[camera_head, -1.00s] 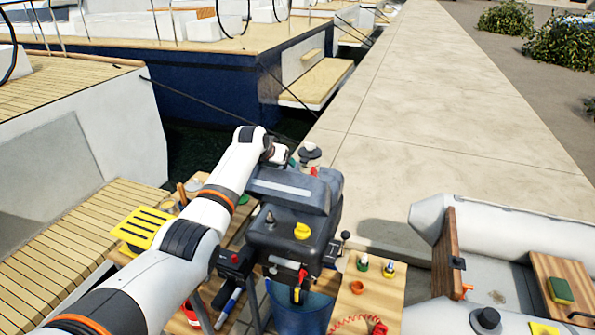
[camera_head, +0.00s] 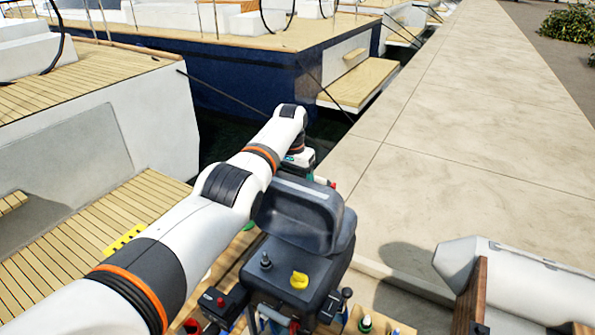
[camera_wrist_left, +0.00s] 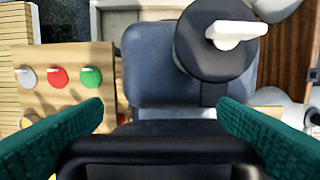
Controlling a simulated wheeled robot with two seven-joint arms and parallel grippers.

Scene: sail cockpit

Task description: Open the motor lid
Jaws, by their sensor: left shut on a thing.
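The grey motor (camera_head: 295,280) stands in the lower middle of the head view, with a yellow knob (camera_head: 299,280) and a black knob on its top. Its dark lid (camera_head: 300,215) is tilted up at the far side, its broad face toward the head camera. My left gripper (camera_head: 306,168) is behind the lid's upper edge, its fingers mostly hidden. In the left wrist view, the teal fingers of my left gripper (camera_wrist_left: 160,112) stand on either side of a black bar (camera_wrist_left: 160,150) that appears to belong to the lid. My right gripper is not in view.
A concrete quay (camera_head: 450,150) lies to the right, and a grey inflatable boat (camera_head: 510,285) at the lower right. Moored boats (camera_head: 240,75) lie to the left and behind. The left wrist view shows white, red and green discs (camera_wrist_left: 58,77) on a wooden board.

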